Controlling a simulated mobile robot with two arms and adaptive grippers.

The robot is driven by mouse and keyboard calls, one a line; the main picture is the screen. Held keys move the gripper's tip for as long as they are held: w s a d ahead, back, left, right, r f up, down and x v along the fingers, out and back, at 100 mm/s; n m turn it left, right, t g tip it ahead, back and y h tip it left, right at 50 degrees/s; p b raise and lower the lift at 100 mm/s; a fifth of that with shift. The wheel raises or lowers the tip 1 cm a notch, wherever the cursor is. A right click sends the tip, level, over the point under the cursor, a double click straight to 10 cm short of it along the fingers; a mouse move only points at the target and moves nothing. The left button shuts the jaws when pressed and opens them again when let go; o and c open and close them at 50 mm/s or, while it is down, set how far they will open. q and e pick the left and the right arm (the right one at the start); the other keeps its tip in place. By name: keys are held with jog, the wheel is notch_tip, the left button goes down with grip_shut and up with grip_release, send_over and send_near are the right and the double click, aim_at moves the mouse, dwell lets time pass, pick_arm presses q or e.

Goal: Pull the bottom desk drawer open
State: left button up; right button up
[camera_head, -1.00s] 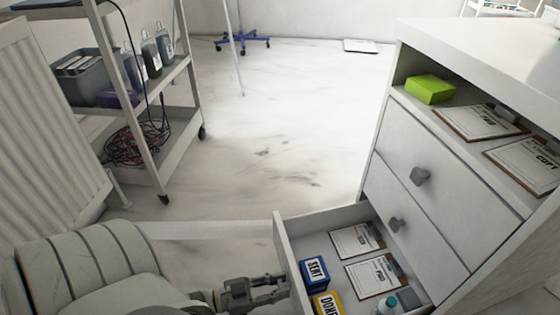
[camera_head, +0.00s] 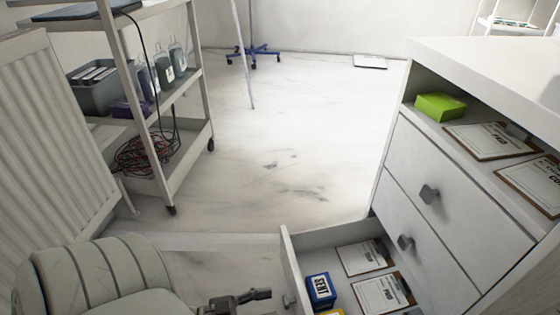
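The bottom desk drawer (camera_head: 285,262) is pulled out from the white desk (camera_head: 395,150) at the right. Inside it are a blue box marked SENT (camera_head: 320,290), part of a yellow box (camera_head: 332,312) and clipboards (camera_head: 362,257). The drawer's knob (camera_head: 289,301) shows on its front panel. My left gripper (camera_head: 262,300) is at the bottom centre, just left of the knob and apart from it. Its lower part is cut off by the frame edge, and its finger gap is not clear. My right gripper is not in view.
Two closed drawers with grey knobs (camera_head: 429,194) (camera_head: 405,242) sit above the open one. A green box (camera_head: 440,106) and clipboards lie on the desk's open shelf. A trolley (camera_head: 190,130) and radiator (camera_head: 55,135) stand left. The middle floor is clear.

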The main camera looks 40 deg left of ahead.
pick_arm(q)
jog(key=v, duration=0.7)
dwell(0.4)
